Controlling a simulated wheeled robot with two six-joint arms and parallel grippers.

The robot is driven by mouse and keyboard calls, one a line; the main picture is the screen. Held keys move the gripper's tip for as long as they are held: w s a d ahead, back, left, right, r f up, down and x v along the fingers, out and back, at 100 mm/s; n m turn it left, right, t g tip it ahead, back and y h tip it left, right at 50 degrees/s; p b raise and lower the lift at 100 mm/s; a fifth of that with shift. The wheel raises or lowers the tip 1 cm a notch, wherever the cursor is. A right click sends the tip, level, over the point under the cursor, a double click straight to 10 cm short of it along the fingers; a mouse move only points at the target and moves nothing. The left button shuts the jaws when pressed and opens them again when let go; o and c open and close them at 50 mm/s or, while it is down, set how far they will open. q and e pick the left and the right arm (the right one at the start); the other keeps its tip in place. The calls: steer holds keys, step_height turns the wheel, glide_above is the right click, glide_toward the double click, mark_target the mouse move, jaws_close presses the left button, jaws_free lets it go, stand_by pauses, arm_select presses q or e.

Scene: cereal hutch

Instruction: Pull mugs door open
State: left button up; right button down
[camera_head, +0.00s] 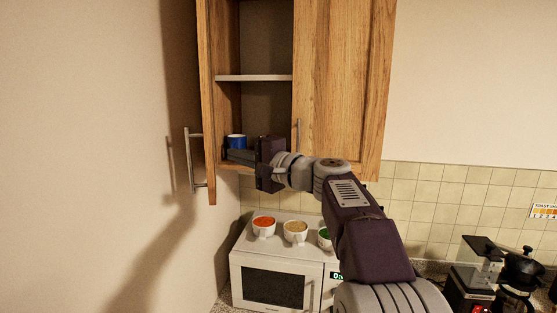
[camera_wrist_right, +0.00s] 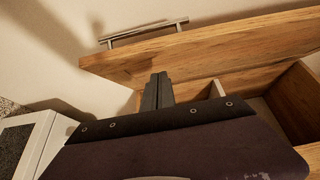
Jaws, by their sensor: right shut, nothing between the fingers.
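The left cabinet door (camera_head: 206,90) stands open, swung out to the left and seen nearly edge-on. Its metal bar handle (camera_head: 189,160) faces the left wall. In the right wrist view the open door (camera_wrist_right: 200,55) crosses the top, with its handle (camera_wrist_right: 145,33) on the far side. My right gripper (camera_head: 229,154) is at the lower part of the cabinet opening, pointing left toward the door's inner face. Its fingers (camera_wrist_right: 157,88) are together and empty; I cannot tell whether they touch the door. A blue mug (camera_head: 236,141) shows just behind the fingers. My left gripper is not in view.
The right cabinet door (camera_head: 345,80) is shut. A white shelf (camera_head: 255,78) crosses the open compartment. Below, a microwave (camera_head: 275,280) carries several bowls or cups of food. A dark coffee machine (camera_head: 470,285) stands at lower right. The left wall is close to the open door.

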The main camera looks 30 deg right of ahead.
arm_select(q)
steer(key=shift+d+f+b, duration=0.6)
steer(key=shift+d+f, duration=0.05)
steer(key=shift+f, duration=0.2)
arm_select(e)
steer(key=shift+w+a+f, duration=0.1)
steer(key=shift+w+a, duration=0.05)
steer(key=shift+a, duration=0.6)
steer(key=shift+w+a+f, duration=0.1)
steer(key=shift+w+a, duration=0.05)
steer(key=shift+a, duration=0.55)
